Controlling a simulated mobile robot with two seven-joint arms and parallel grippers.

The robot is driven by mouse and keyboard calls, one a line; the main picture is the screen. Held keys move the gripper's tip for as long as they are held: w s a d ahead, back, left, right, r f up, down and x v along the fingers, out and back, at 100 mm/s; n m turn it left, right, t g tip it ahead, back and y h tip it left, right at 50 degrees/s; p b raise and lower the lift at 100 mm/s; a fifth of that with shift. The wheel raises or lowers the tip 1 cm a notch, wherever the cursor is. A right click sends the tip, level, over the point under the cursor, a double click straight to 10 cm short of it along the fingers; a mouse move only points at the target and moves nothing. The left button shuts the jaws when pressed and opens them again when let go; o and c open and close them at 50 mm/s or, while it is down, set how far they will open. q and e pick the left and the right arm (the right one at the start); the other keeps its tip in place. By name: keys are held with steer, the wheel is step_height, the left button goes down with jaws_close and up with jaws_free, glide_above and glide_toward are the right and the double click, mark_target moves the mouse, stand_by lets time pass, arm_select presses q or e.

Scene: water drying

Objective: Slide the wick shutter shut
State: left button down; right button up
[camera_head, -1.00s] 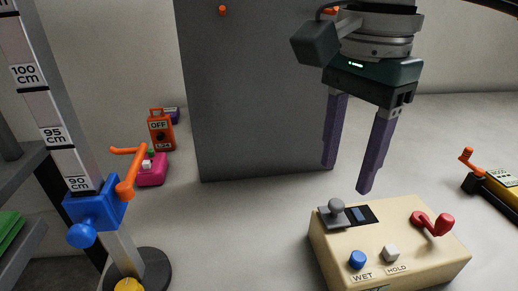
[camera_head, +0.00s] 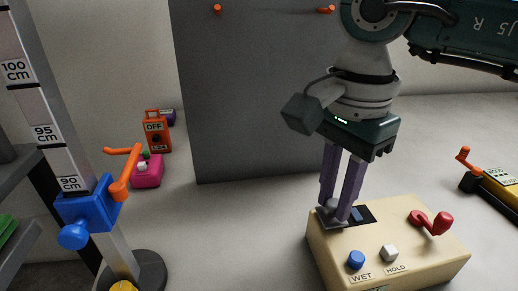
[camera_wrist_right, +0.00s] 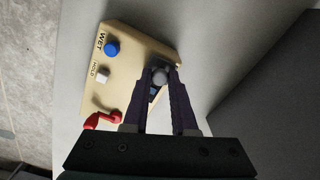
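A cream control box (camera_head: 420,262) stands at the lower right, with a dark slot (camera_head: 367,213) in its top that shows a small bluish patch. I take the grey knob (camera_head: 333,206) and its plate at the slot's left end as the wick shutter. My right gripper (camera_head: 337,212) points down at the knob, its purple fingers close together. In the right wrist view the fingers sit on both sides of the round grey knob (camera_wrist_right: 160,77) and appear to touch it. The fingers partly hide the knob in the head view. My left gripper is not in view.
The box also bears a blue WET button (camera_head: 357,259), a white HOLD button (camera_head: 389,253) and a red lever (camera_head: 431,221). A grey panel (camera_head: 250,100) stands behind. A measuring post with a blue clamp (camera_head: 87,208) is at left, a yellow device (camera_head: 502,186) at right.

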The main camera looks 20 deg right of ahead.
jaws_close()
stand_by(0.9)
